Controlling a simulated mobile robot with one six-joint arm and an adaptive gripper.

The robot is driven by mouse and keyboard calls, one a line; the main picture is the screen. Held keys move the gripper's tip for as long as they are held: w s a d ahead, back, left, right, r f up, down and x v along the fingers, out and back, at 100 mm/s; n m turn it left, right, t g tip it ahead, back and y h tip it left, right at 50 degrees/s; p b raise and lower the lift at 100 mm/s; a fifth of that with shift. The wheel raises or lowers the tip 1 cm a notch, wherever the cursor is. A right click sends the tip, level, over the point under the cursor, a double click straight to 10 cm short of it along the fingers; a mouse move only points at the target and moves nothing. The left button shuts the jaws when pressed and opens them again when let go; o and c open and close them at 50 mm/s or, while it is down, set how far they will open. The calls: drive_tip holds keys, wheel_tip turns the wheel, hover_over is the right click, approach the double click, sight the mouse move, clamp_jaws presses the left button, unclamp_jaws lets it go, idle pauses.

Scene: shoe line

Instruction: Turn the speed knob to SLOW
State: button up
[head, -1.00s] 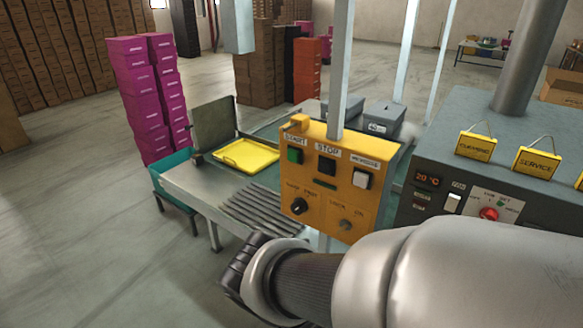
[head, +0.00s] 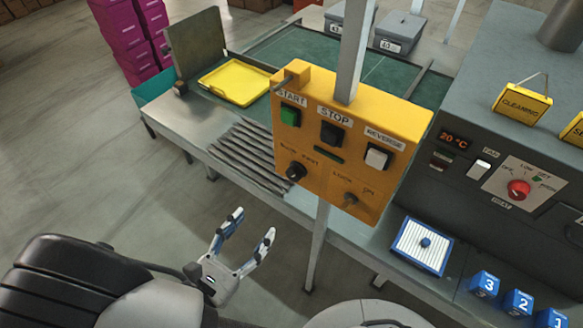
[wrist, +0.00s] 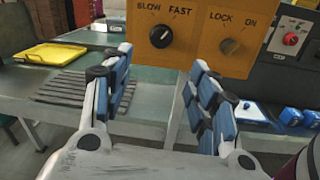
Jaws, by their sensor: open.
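The yellow control box (head: 375,122) hangs on a grey post. Its speed knob (head: 295,172) is black and round, at the lower left of the box face. In the wrist view the knob (wrist: 161,37) sits below the words SLOW and FAST; I cannot tell surely which word it points at. My gripper (head: 254,222) is open and empty, below and left of the knob in the head view, apart from it. In the wrist view my gripper (wrist: 161,62) has its blue-padded fingers on either side of the knob's line, with the knob beyond them.
A grey LOCK/ON switch (head: 350,199) is right of the knob. Green START (head: 290,116), black STOP (head: 331,134) and white REVERSE (head: 377,156) buttons sit above. A yellow tray (head: 235,82) lies on the line. A grey machine with a red knob (head: 518,190) stands right.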

sight(292, 177)
drive_tip(key=b+x, duration=0.2)
drive_tip(key=x, duration=1.4)
drive_tip(key=shift+d, duration=0.1)
drive_tip(key=shift+c, duration=0.4)
drive_tip(key=c, duration=1)
